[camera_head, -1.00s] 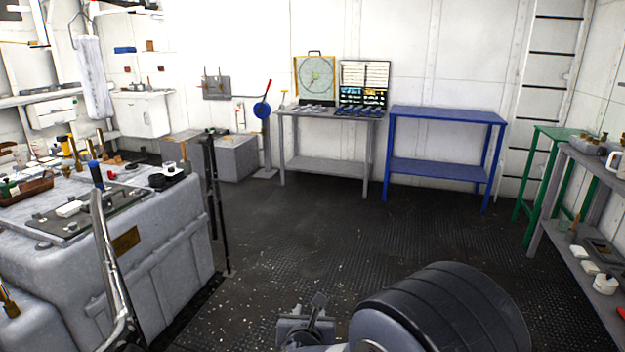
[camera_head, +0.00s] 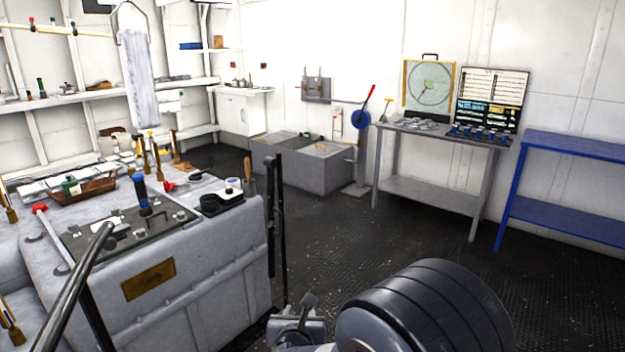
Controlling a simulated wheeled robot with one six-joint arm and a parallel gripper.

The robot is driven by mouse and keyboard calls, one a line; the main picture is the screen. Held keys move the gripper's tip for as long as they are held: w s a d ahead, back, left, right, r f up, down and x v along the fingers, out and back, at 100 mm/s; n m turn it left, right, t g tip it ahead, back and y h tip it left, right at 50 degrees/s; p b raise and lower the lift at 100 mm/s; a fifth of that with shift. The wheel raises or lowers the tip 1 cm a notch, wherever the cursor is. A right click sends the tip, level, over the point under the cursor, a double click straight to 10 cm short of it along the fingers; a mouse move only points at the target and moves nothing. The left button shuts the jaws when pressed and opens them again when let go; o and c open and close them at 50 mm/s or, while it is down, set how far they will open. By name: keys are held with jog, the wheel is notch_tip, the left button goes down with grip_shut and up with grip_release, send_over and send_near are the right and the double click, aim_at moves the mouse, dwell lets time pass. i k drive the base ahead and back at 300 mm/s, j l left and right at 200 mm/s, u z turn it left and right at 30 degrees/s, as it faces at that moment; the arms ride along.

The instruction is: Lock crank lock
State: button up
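A blue wheel (camera_head: 360,121) with a red-tipped lever (camera_head: 370,95) stands on a grey post against the back wall. The lever points up and to the right. I cannot tell for sure whether this is the crank lock, and no other part is clearly one. My gripper (camera_head: 303,318) seems to be the small grey part at the bottom centre, beside the large dark ribbed round part of my arm. It is far from the blue wheel and touches nothing that I can see. Its fingers are too unclear to tell open from shut.
A grey console (camera_head: 215,262) with tools, a brown tray (camera_head: 85,190) and a blue-handled tool (camera_head: 141,190) fills the left. A black upright post stands at its right corner. A grey table (camera_head: 425,192) and a blue table (camera_head: 570,208) stand at the right. The dark floor (camera_head: 385,245) between is clear.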

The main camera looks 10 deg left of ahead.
aim_at(167, 186)
jog(key=i+j+u, duration=0.2)
jog(key=i+u, duration=0.3)
jog(key=i, duration=0.55)
jog(key=i+l+u, duration=0.2)
jog(key=i+u, duration=0.25)
jog(key=i, duration=0.55)
jog(key=i+j+u, duration=0.1)
jog(key=i, duration=0.35)
jog(key=i+j, duration=0.2)
jog(key=i, duration=0.2)
jog(key=i+j+u, duration=0.15)
jog(key=i, duration=0.3)
